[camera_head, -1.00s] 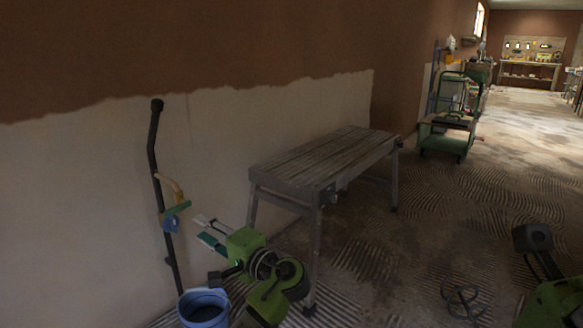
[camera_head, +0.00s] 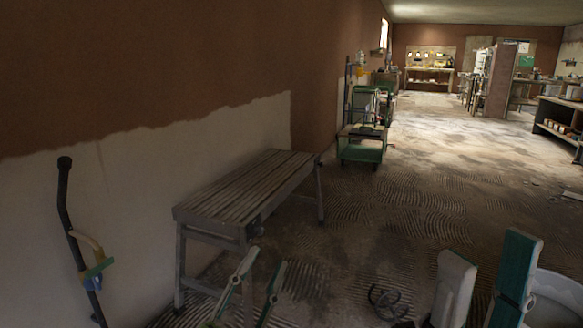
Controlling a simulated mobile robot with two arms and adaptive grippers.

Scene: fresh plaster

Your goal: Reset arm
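My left gripper (camera_head: 267,259) is at the bottom, left of centre, in front of the grey slatted workbench. Its two fingers point up and stand apart, with nothing between them. My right gripper (camera_head: 490,252) is large at the bottom right, close to the camera. Its two fingers point up and are spread apart, with no object between them. The palms of both grippers are cut off by the lower picture edge.
The slatted bench (camera_head: 245,186) stands along the half-plastered wall. A dark pole (camera_head: 66,215) with a coloured clamp leans there. A pale round container (camera_head: 562,297) is beside my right gripper. A green cart (camera_head: 362,143) stands farther back; the floor right of it is largely open.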

